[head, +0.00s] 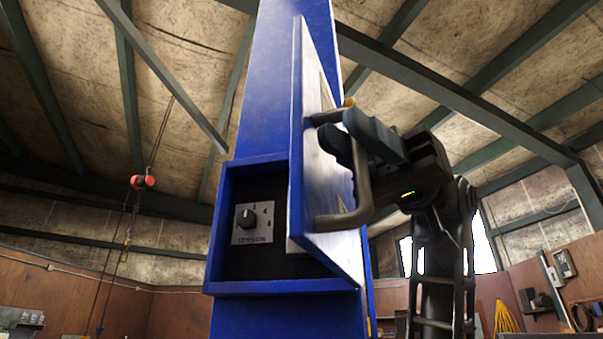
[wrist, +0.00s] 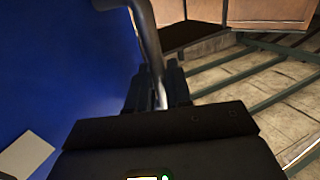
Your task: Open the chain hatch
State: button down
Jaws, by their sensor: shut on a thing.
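The chain hatch (head: 323,150) is a blue-edged door on the blue column (head: 282,95). It stands swung open toward the right in the head view. A bent metal handle (head: 362,185) is fixed to its outer face. My gripper (head: 352,135) is shut on the upper part of this handle. In the wrist view the handle (wrist: 146,35) runs down between the fingers of my gripper (wrist: 160,88). Behind the door an open recess shows a tension dial (head: 246,220) on a pale plate. The right part of the recess is hidden by the door.
A red hoist hook (head: 142,182) hangs on a cable to the left. Wooden wall panels (head: 50,290) and a workbench lie behind. The space right of the door is taken by my arm.

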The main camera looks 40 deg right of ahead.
jog(key=shift+s+d, duration=1.2)
jog(key=shift+d, duration=0.05)
jog(key=c, duration=1.2)
grip_release()
jog(key=d, duration=0.2)
jog(key=d+b, duration=0.1)
jog(key=d, duration=0.2)
jog(key=d+b, duration=0.1)
jog(key=d, duration=0.1)
jog(key=shift+w+d, duration=0.3)
jog(key=shift+d, duration=0.1)
